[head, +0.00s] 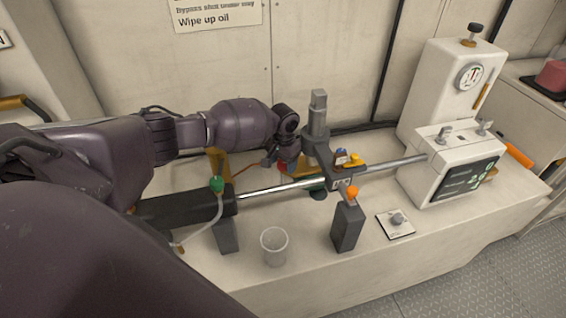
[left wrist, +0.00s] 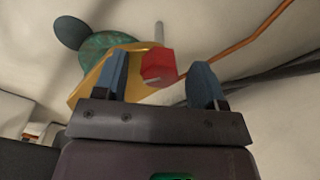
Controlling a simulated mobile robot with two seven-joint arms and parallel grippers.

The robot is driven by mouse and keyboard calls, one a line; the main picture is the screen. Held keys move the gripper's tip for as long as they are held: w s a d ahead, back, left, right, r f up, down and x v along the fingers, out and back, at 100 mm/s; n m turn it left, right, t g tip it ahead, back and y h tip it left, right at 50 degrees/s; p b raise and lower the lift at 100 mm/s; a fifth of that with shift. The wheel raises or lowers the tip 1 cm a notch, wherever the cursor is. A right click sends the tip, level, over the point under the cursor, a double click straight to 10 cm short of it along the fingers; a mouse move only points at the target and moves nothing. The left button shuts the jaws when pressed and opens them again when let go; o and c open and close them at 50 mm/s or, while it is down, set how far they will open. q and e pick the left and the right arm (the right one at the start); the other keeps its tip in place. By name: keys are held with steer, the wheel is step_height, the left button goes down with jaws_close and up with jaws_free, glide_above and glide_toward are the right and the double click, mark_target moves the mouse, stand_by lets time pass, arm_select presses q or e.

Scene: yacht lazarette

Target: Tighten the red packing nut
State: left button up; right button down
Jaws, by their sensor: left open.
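The red packing nut (left wrist: 159,66) shows in the left wrist view as a red faceted piece with a grey rod rising from it. It sits by a yellow bracket (left wrist: 92,77) and a green round part (left wrist: 105,46). My left gripper (left wrist: 163,75) is open, with one blue finger on each side of the nut. The nut appears between the fingertips, and I cannot tell whether either finger touches it. In the head view a small red patch of the nut (head: 282,167) shows below my left gripper (head: 277,162). My right gripper is not in view.
A steel rod (head: 270,189) runs from a dark cylinder (head: 185,207) to a white unit with a display (head: 450,165). A clear cup (head: 274,247) and a dark block with an orange knob (head: 347,225) stand in front. A grey post (head: 318,115) rises beside my left gripper.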

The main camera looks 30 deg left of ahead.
arm_select(q)
steer(key=shift+c, duration=0.8)
steer(key=c, duration=0.7)
steer(key=shift+m, duration=0.8)
steer(key=shift+c, duration=0.3)
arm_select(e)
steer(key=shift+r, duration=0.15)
arm_select(q)
steer(key=o, duration=0.8)
steer(key=shift+o, duration=0.6)
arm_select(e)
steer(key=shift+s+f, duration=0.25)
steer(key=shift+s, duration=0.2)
